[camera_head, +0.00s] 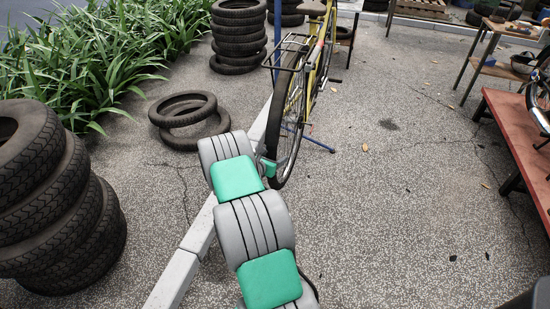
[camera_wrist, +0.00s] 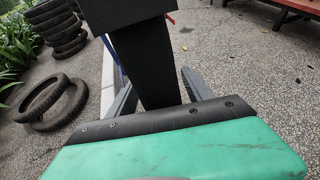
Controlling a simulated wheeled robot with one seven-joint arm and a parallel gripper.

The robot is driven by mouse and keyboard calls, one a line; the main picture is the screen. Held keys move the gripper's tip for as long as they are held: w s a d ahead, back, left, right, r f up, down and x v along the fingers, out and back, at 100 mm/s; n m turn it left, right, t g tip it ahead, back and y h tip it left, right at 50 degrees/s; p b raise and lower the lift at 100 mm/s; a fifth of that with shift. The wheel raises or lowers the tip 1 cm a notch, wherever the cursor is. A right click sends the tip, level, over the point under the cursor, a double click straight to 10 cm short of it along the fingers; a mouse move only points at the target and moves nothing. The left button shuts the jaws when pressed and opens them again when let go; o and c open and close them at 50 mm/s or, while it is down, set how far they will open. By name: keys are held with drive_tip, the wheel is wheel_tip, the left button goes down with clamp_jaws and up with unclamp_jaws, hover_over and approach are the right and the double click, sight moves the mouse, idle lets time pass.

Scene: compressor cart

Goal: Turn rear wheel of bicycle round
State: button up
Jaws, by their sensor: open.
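A yellow bicycle (camera_head: 326,48) stands with its rear end toward me in the head view. Its rear wheel (camera_head: 284,112) has a black tyre and thin spokes. My gripper (camera_wrist: 158,84) is at the near lower side of this wheel and is mostly hidden behind my arm in the head view. In the wrist view, the black tyre (camera_wrist: 143,60) fills the middle, with one grey finger on each side of it. The fingers are apart, with a visible gap at the right finger. Whether the left finger touches the tyre, I cannot tell.
A rear rack (camera_head: 289,47) juts out above the wheel. Blue stand legs (camera_head: 312,139) spread beneath the bicycle. Loose tyres (camera_head: 188,116) lie left of it, and a tyre stack (camera_head: 62,215) stands at near left. A red bench (camera_head: 522,130) is right. Pavement between is clear.

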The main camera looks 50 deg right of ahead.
drive_tip(key=v, duration=0.8)
drive_tip(key=shift+p, duration=0.3)
drive_tip(key=shift+c, duration=0.5)
